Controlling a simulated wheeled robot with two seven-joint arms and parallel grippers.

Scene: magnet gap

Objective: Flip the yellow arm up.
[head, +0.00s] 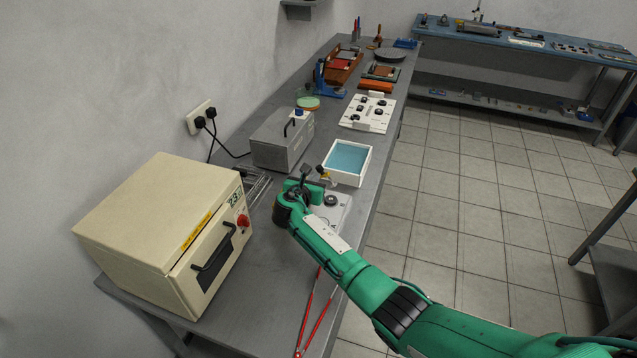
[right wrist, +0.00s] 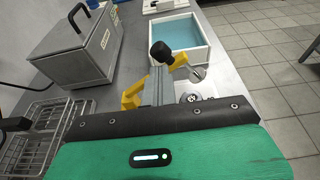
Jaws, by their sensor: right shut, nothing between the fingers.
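The yellow arm (right wrist: 180,58) shows in the right wrist view, just beyond my right gripper, with a black knob (right wrist: 160,51) near it and a silver tip at its right. Another yellow part (right wrist: 131,96) shows to the left of the grey fingers. In the head view only a little yellow (head: 324,175) shows, mostly hidden by my right gripper (head: 304,182). The right gripper, also in the right wrist view (right wrist: 158,85), is shut and empty, close beside the yellow parts. I cannot tell whether it touches them. My left gripper is not in view.
A white tray with a blue inside (head: 360,146) stands just beyond. A grey box with a handle (head: 270,148) and a wire rack (head: 258,184) are to the left. A cream oven (head: 140,222) and red-handled tongs (head: 318,325) are nearer. A white panel (head: 372,108) lies farther back.

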